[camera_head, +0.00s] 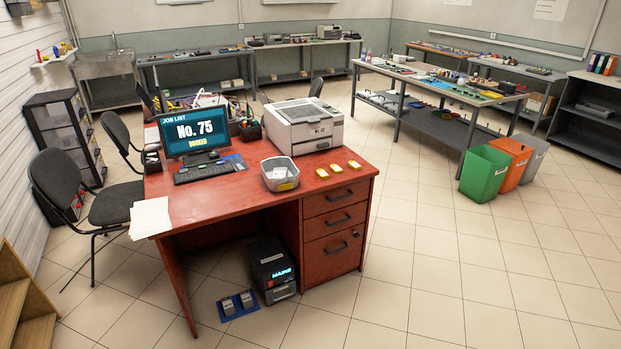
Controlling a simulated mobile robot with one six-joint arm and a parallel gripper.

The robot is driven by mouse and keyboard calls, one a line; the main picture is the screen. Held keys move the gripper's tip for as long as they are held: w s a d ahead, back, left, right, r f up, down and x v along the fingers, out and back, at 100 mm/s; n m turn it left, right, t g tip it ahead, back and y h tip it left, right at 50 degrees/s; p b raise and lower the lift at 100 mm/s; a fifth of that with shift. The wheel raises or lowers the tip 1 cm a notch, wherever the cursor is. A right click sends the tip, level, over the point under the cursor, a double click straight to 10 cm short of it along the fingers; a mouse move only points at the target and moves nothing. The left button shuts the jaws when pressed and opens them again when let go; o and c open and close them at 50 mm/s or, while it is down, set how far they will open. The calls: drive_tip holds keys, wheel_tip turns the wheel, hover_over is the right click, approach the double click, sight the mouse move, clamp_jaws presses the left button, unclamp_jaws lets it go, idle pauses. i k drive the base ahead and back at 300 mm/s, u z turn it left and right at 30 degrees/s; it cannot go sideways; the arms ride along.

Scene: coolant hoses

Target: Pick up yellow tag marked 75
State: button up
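Three small yellow tags lie in a slanting row on the red desk, near its front right edge: a left tag (322,173), a middle tag (337,168) and a right tag (354,164). They are too small for me to read any number, so I cannot tell which is marked 75. A monitor (194,130) on the desk reads "JOB LIST No. 75" with a smaller yellow word under it, perhaps "BOOKED". My gripper is not in view.
On the red desk (240,210), a grey tub (280,174) with pale contents stands left of the tags and a printer (303,126) behind them. A black box (272,270) stands under the desk. Green (484,173) and orange (512,164) bins stand right. Floor in front is clear.

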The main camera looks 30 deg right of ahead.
sight(322, 173)
drive_tip(key=i, duration=1)
drive_tip(key=u, duration=0.1)
drive_tip(key=k, duration=0.9)
drive_tip(key=z, duration=0.2)
drive_tip(key=i, duration=0.45)
drive_tip(key=u, duration=0.1)
